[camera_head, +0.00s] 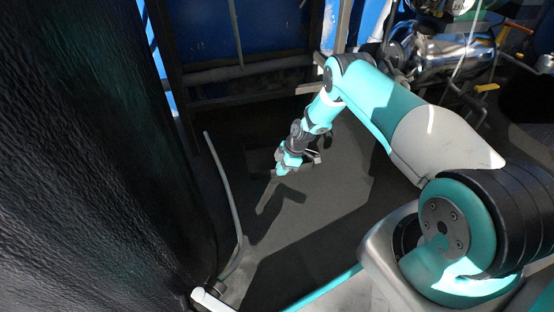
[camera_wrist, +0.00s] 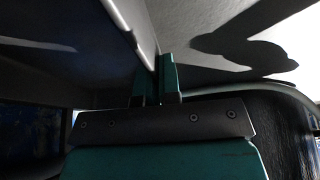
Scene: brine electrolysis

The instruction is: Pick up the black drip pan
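My gripper (camera_head: 283,166) reaches down over the dark floor in the head view. In the wrist view its two teal fingers (camera_wrist: 156,82) are close together, with a narrow gap between them. A thin, straight, pale-edged rim (camera_wrist: 143,38) of a dark walled thing runs into that gap. It appears to be the black drip pan, and the fingers look shut on its rim. In the head view the pan blends into the dark floor, and I cannot make out its full outline. Most of it is dark or out of frame in the wrist view.
A large black textured wall (camera_head: 90,150) stands at the left. A grey hose or pipe (camera_head: 224,180) curves along the floor beside it. A dark frame (camera_head: 245,70) and blue panels are at the back. Metal machinery (camera_head: 450,50) stands back right.

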